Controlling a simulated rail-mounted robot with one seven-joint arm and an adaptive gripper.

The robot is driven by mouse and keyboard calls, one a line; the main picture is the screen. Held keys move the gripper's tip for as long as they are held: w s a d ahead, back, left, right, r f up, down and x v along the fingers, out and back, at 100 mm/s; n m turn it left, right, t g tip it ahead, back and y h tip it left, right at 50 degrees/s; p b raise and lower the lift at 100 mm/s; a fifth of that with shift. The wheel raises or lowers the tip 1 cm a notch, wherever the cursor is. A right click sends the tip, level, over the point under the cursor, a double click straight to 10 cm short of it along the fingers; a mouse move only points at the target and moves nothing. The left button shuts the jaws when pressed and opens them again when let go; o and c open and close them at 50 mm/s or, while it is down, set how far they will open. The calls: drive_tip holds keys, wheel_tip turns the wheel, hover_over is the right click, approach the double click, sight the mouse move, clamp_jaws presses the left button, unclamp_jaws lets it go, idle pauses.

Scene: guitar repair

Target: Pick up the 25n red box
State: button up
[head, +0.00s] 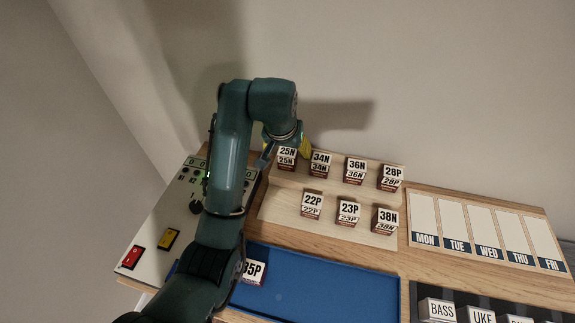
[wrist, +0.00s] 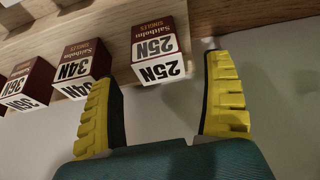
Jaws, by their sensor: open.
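The 25N box (head: 287,157) stands at the left end of the back row on the wooden rack. It has a white label with 25N and a dark red lower part. In the wrist view the 25N box (wrist: 158,58) lies ahead of my gripper (wrist: 165,95), between the lines of the two yellow-padded fingers. The fingers are apart with nothing held between them. The left finger's tip is close to the neighbouring 34N box (wrist: 80,70). In the head view my gripper (head: 300,148) is at the 25N box, partly hidden by my arm.
The 36N box (head: 355,171) and 28P box (head: 391,178) continue the back row. The 22P (head: 311,204), 23P (head: 348,212) and 38N (head: 385,220) boxes stand in front. A 35P box (head: 253,272) is in the blue tray (head: 320,285). A control panel (head: 150,232) is at left.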

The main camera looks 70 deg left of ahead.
sight(287, 153)
drive_tip(key=b+x, duration=0.1)
drive_tip(key=x, duration=0.1)
drive_tip(key=b+x, duration=0.1)
drive_tip(key=x, duration=0.1)
drive_tip(key=shift+s+d+f+b, duration=0.1)
drive_tip(key=shift+s+f+b, duration=0.05)
drive_tip(key=shift+f+b, duration=0.25)
drive_tip(key=shift+f, duration=0.3)
drive_tip(key=c, duration=1.4)
